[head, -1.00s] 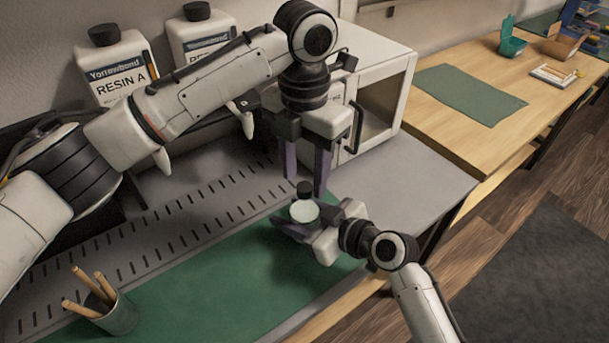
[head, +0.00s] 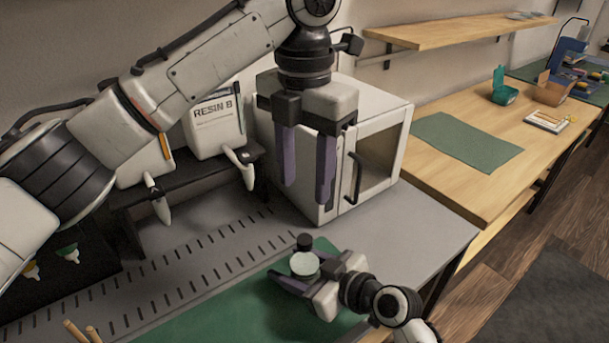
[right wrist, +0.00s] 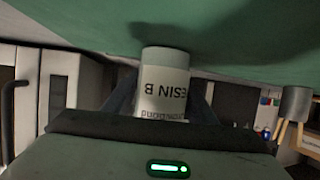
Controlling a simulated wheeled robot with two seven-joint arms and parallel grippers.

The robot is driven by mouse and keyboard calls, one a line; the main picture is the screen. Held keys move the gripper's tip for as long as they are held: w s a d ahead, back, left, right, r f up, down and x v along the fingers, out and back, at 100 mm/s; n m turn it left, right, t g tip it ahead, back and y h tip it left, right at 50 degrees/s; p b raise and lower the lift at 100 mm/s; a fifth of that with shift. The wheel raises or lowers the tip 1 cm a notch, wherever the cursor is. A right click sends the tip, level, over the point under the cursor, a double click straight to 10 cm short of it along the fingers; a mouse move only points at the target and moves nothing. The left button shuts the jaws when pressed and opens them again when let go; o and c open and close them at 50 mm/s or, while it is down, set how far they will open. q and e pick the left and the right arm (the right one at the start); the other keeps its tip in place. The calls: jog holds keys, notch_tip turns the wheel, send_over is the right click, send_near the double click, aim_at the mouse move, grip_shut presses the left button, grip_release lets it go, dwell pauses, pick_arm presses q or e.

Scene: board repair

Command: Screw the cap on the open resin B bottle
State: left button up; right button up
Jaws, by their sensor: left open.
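A small white resin B bottle (right wrist: 165,75) is between my right gripper's fingers in the right wrist view, its label upside down there. In the head view its pale round face (head: 305,264) shows over the green mat, with a black cap (head: 304,241) at the far edge of that face. I cannot tell how tightly the cap sits. My right gripper (head: 297,272) is shut around the bottle from the right. My left gripper (head: 307,194) is open and empty above the cap, fingers pointing down and apart from it.
A white cabinet (head: 335,208) with a glass door stands behind my left gripper. A large resin B bottle (head: 213,128) stands on a black shelf at left. A pencil cup's sticks show at lower left (head: 80,330). The grey bench (head: 420,225) right of the mat is clear.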

aim_at(316, 276)
jog(key=shift+o, duration=1.2)
jog(key=v, duration=1)
jog(key=shift+s+d, duration=0.15)
jog(key=shift+f, duration=0.1)
